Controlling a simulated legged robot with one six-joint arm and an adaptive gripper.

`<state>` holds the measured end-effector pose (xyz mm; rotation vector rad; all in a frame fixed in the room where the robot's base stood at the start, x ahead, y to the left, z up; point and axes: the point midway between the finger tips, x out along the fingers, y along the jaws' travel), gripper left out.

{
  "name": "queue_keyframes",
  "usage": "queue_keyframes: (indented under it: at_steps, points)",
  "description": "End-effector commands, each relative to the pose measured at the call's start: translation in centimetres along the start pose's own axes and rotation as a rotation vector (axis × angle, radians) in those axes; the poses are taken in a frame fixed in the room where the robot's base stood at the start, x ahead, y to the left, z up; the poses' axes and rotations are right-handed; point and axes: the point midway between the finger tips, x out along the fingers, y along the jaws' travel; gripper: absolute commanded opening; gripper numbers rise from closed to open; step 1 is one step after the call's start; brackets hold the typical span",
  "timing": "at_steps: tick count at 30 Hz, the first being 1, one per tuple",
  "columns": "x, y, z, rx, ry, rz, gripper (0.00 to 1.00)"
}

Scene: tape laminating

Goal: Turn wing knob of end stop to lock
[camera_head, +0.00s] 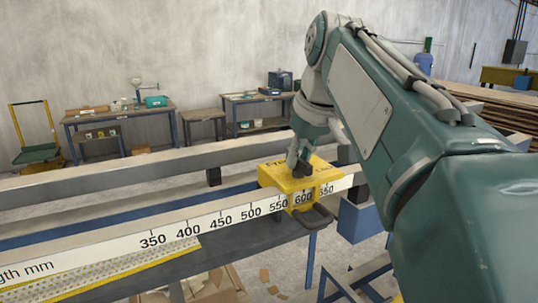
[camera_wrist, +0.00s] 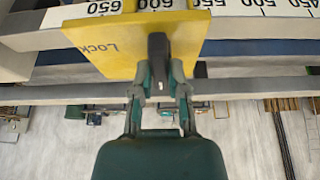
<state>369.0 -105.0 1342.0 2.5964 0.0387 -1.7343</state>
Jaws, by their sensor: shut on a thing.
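The yellow end stop (camera_head: 326,176) sits on the scale rail (camera_head: 205,222), around the 550 to 650 marks. In the wrist view its yellow face (camera_wrist: 105,58) bears the word "Lock". The dark wing knob (camera_wrist: 157,47) stands out from that face, to the right of the word, and looks lined up with my gripper. My gripper (camera_wrist: 160,78) is shut on the wing knob, a finger on each side.
A dark handle (camera_head: 311,218) sticks out at the front of the end stop. A second long beam (camera_head: 130,167) runs behind the rail. A blue box (camera_head: 357,220) hangs right of the stop. Workbenches (camera_head: 120,120) stand by the far wall, and cardboard (camera_head: 215,288) lies below.

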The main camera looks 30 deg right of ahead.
Motion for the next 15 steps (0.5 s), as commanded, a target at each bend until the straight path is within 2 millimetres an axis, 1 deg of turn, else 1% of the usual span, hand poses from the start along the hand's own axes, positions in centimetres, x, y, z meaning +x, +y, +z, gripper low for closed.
queue_keyframes:
  at_steps: [8, 15]
  points:
    - [0.06, -0.08, -0.01, 0.071, -0.001, 0.029, 0.00]
    - [0.09, -0.16, -0.02, 0.232, -0.001, 0.096, 0.00]
